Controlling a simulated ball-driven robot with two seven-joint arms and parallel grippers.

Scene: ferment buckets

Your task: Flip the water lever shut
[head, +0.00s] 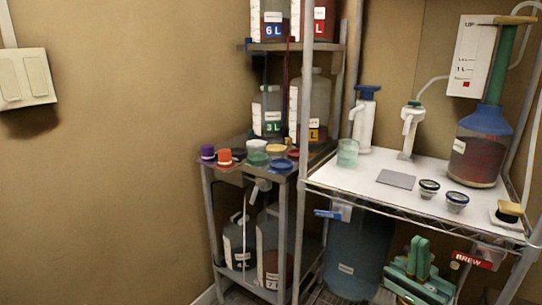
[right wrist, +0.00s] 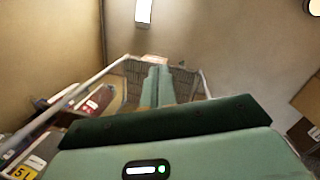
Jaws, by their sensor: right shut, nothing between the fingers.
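My left gripper is out of view.
A red BREW tag (head: 473,260) hangs at the shelf edge right of my gripper. The white shelf (head: 345,178) holds a cup, pumps, small jars and a blue-topped carboy (head: 476,150). A side rack (head: 205,195) with caps and jugs stands left. The wall side is free.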

